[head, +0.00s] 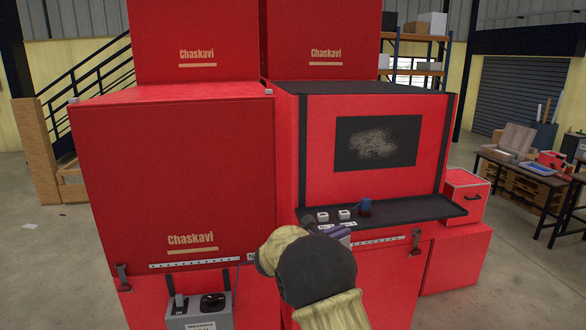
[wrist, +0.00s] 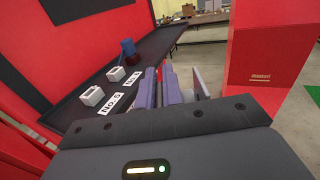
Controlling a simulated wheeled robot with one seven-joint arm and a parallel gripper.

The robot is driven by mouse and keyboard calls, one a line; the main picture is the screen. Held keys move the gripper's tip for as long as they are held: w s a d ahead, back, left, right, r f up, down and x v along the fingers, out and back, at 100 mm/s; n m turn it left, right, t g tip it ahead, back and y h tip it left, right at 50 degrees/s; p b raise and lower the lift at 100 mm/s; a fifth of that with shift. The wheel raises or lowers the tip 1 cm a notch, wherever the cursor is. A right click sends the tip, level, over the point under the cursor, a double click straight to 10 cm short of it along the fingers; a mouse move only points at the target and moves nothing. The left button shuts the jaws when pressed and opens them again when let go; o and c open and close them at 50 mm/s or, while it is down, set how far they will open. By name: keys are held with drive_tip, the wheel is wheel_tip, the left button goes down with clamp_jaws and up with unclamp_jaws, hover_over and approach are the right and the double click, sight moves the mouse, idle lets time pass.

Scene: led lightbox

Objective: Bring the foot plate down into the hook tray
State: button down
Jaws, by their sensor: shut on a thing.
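My gripper (wrist: 161,88) is at the front edge of a black shelf, its purple-grey fingers closed on a thin piece, probably the foot plate, mostly hidden between them. In the head view my gripper (head: 341,231) is largely covered by my own arm. Two small white open boxes (wrist: 92,95) (wrist: 116,74) stand on the shelf to the left of the fingers, with white printed labels in front of them. They also show in the head view (head: 322,217) (head: 344,214). I cannot read which label marks the hook tray. The fingers look apart from both boxes.
A blue object (head: 365,206) stands on the black shelf (head: 420,208) behind the boxes; the shelf's right part is clear. A large red cabinet (head: 170,180) stands left. Red boxes (head: 458,255) stand right.

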drive_tip(key=s+a+f+n+t+y+b, duration=0.1)
drive_tip(key=s+f+n+t+y, duration=0.15)
drive_tip(key=f, duration=0.75)
drive_tip(key=s+f+n+t+y+b, duration=0.2)
drive_tip(key=f+y, duration=0.1)
drive_tip(key=f, duration=0.6)
drive_tip(key=s+a+f+n+t+y+b, duration=0.1)
drive_tip(key=s+f+n+t+y, duration=0.15)
drive_tip(key=f, duration=0.75)
drive_tip(key=s+d+f+n+y+b, duration=0.2)
drive_tip(key=s+f, duration=0.4)
drive_tip(key=f, duration=0.4)
drive_tip(key=s+d+f+n+t+y+b, duration=0.1)
drive_tip(key=s+d+f+n+y+b, duration=0.1)
drive_tip(key=s+f+y, duration=0.3)
wheel_tip(320, 180, down, 5)
drive_tip(key=shift+s+d+r, duration=0.1)
drive_tip(key=shift+s+d, duration=0.35)
drive_tip(key=shift+d, duration=0.15)
drive_tip(key=shift+n, duration=0.3)
drive_tip(key=shift+s, duration=0.1)
